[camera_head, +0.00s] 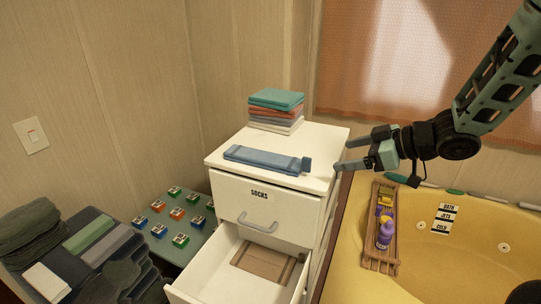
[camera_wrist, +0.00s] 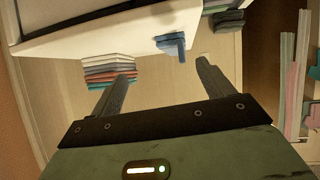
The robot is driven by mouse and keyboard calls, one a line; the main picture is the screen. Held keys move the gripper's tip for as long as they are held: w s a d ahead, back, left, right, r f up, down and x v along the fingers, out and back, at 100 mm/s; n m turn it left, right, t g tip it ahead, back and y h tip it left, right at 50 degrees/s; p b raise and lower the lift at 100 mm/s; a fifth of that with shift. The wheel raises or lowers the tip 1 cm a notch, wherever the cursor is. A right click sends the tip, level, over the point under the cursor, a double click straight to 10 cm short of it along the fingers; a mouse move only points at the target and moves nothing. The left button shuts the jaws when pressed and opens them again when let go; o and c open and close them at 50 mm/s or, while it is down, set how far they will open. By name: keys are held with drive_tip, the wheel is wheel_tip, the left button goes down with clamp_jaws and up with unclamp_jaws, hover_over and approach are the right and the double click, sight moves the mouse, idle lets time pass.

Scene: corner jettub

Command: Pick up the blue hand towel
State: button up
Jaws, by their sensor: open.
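The blue hand towel (camera_head: 262,159) lies folded flat and long on top of the white dresser (camera_head: 222,153), along its front edge. Its right end has a small raised part by the dresser's right front corner. My gripper (camera_head: 343,155) is open and empty, just right of the dresser top and apart from the towel, with its fingers pointing left. In the wrist view the blue towel (camera_wrist: 170,42) shows small at the edge of the white dresser top (camera_wrist: 90,35), beyond my open fingers (camera_wrist: 162,72); most of its length is hidden there.
A stack of folded towels (camera_head: 275,110) stands at the back of the dresser top. The drawer (camera_head: 210,281) below hangs open with a brown item inside. The yellow tub (camera_head: 450,262) with a wooden caddy (camera_head: 381,265) and purple bottle (camera_head: 385,233) is at right. Dark folded cloths (camera_head: 95,262) lie lower left.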

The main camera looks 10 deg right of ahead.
drive_tip(key=s+d+y, duration=0.2)
drive_tip(key=d, duration=0.1)
drive_tip(key=p, duration=0.4)
approach(295, 163)
drive_tip(key=shift+w+a+f+n+g, duration=0.15)
drive_tip(key=shift+w+a+f, duration=0.2)
drive_tip(key=shift+w+a, duration=0.15)
drive_tip(key=shift+w+a+f+n+g, duration=0.15)
drive_tip(key=shift+w+a+f, duration=0.15)
drive_tip(key=shift+w+a, duration=0.45)
drive_tip(key=shift+a, duration=0.3)
drive_tip(key=p+x, duration=0.2)
drive_tip(key=x, duration=0.1)
drive_tip(key=shift+w+a, duration=0.1)
drive_tip(key=shift+w, duration=0.05)
drive_tip(key=shift+w+a+f, duration=0.3)
drive_tip(key=shift+f, duration=0.05)
drive_tip(key=c, duration=1.1)
